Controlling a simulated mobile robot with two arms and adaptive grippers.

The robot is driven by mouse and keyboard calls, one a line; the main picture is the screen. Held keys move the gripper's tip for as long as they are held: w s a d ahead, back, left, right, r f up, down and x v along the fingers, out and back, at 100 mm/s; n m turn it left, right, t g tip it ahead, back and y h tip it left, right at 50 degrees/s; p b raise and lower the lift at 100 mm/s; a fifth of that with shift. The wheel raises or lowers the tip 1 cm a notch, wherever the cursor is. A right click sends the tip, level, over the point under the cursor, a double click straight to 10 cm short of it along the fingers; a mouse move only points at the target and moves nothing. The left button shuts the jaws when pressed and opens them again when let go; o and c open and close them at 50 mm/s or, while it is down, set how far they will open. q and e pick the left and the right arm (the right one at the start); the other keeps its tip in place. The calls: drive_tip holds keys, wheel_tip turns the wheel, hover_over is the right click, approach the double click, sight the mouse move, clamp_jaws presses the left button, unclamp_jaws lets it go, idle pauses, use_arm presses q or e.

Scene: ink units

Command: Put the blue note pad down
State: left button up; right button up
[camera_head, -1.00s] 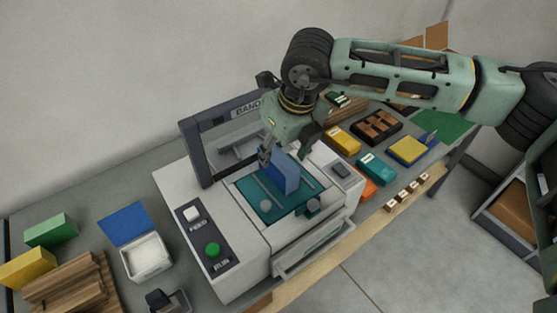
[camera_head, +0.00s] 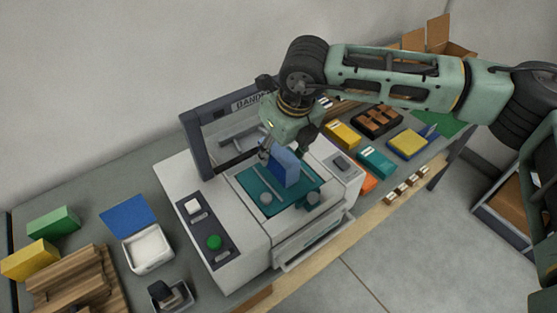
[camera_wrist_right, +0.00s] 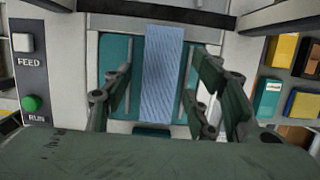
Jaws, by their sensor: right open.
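The blue note pad (camera_head: 285,170) stands upright on the teal bed (camera_head: 258,189) of the banding machine (camera_head: 241,240). In the right wrist view the pad (camera_wrist_right: 164,62) is a tall blue strip over the teal bed (camera_wrist_right: 116,50). My right gripper (camera_head: 286,148) is above the bed, around the pad's upper part. In the right wrist view its fingers (camera_wrist_right: 160,75) are open, one on each side of the pad, with a gap on both sides. The pad's lower edge is partly hard to see. My left gripper is out of view.
The machine's dark frame (camera_head: 196,150) rises behind the bed. Yellow (camera_head: 342,135), teal (camera_head: 376,162) and orange pads lie to the right.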

drive_tip(key=shift+f+b, duration=0.15)
drive_tip(key=shift+b, duration=0.25)
drive_tip(key=shift+c, duration=0.3)
clamp_jaws()
idle(0.6)
